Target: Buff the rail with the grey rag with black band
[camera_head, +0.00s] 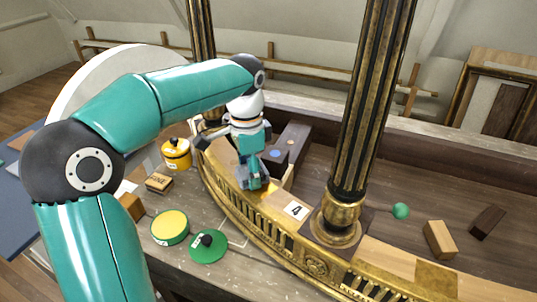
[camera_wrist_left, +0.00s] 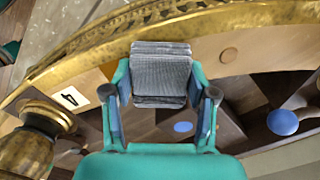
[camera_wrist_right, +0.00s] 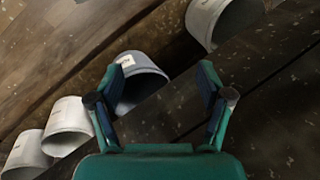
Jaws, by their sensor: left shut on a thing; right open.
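The gilt curved rail (camera_head: 282,238) runs along the front of the console, from the middle left to the lower right. My left gripper (camera_head: 253,182) reaches down at the rail's left part. The left wrist view shows it shut on a folded grey ribbed rag (camera_wrist_left: 160,75) with darker strips at its ends. The rag lies beside or over the inner side of the rail (camera_wrist_left: 140,27); I cannot tell whether they touch. My right gripper (camera_wrist_right: 162,78) is open and empty in the right wrist view, and is not seen in the head view.
Gilt-banded dark columns (camera_head: 368,100) rise from the console. A card marked 4 (camera_head: 296,210) lies near the rag. A yellow pot (camera_head: 176,155), a yellow-topped tin (camera_head: 170,226) and a green knobbed lid (camera_head: 208,247) stand left. White cups (camera_wrist_right: 66,127) lie below my right gripper.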

